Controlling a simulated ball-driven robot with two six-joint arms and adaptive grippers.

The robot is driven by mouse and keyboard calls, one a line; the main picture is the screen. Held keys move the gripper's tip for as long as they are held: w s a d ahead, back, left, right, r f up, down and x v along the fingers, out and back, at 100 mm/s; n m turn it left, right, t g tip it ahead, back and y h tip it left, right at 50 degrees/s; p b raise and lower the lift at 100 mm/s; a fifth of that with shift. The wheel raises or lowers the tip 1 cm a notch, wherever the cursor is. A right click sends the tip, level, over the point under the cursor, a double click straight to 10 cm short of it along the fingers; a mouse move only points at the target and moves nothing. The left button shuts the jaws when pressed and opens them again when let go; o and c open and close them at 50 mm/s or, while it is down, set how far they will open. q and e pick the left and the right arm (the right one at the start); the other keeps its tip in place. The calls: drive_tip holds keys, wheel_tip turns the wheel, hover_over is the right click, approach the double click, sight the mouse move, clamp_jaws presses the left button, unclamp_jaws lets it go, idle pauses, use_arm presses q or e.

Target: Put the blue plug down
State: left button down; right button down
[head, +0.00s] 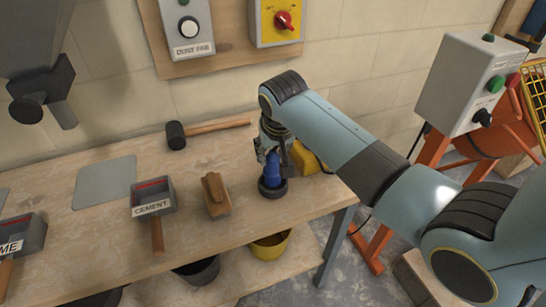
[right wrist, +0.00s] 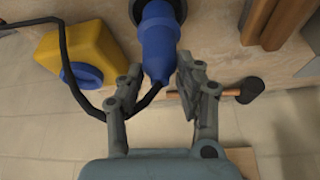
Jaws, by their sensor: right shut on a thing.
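The blue plug (head: 272,172) stands upright at the right end of the wooden bench, with its lower end at a black ring (head: 273,190) on the bench top. My right gripper (head: 272,150) comes down over it from above and is shut on its upper part. In the right wrist view the plug (right wrist: 158,42) lies between the two fingers (right wrist: 155,80), and a black cable (right wrist: 66,60) loops away from it. I cannot tell whether the ring is part of the plug or a separate holder. My left gripper is out of view.
A wooden float (head: 215,195), a cement scoop (head: 153,200) and a mallet (head: 177,135) lie to the left. Buckets (head: 271,246) stand below. The bench's right edge is near.

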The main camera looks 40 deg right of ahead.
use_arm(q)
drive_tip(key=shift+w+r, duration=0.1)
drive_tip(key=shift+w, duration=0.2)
use_arm(e)
drive_tip(key=shift+f, duration=1.1)
drive_tip(key=shift+f, duration=0.1)
drive_tip(key=c, duration=0.9)
unclamp_jaws()
use_arm(q)
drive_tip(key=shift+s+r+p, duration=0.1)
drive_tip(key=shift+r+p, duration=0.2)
drive_tip(key=shift+p, duration=0.05)
use_arm(e)
drive_tip(key=v, duration=1.2)
